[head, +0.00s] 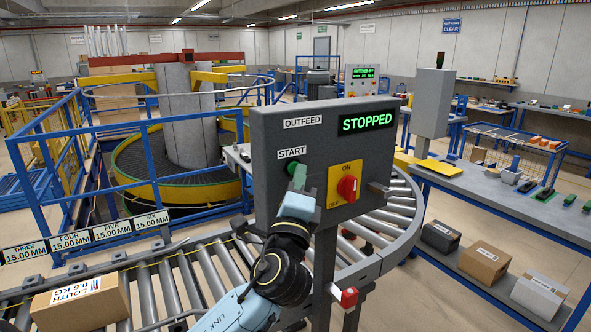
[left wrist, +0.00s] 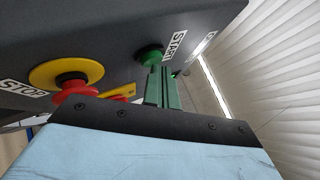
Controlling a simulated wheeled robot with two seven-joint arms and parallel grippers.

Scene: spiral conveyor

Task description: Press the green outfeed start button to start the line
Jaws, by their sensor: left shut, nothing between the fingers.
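The grey outfeed control box (head: 268,215) stands upright at the middle of the head view; its display (head: 367,122) reads STOPPED. The green start button (head: 291,167) is below the START label, partly hidden by my left gripper (head: 299,178). In the left wrist view the green button (left wrist: 150,54) shows next to the shut green fingers (left wrist: 162,84). The fingertips are right at the button, overlapping its lower edge in that view; I cannot tell whether they touch it. The fingers hold nothing. My right gripper is not in view.
A red switch (head: 347,188) on a yellow plate is right of the button. A red stop button on a yellow disc (left wrist: 66,73) shows in the left wrist view. The roller conveyor (head: 180,283) carries a carton (head: 80,306). A blue-framed workbench (head: 500,195) stands at right.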

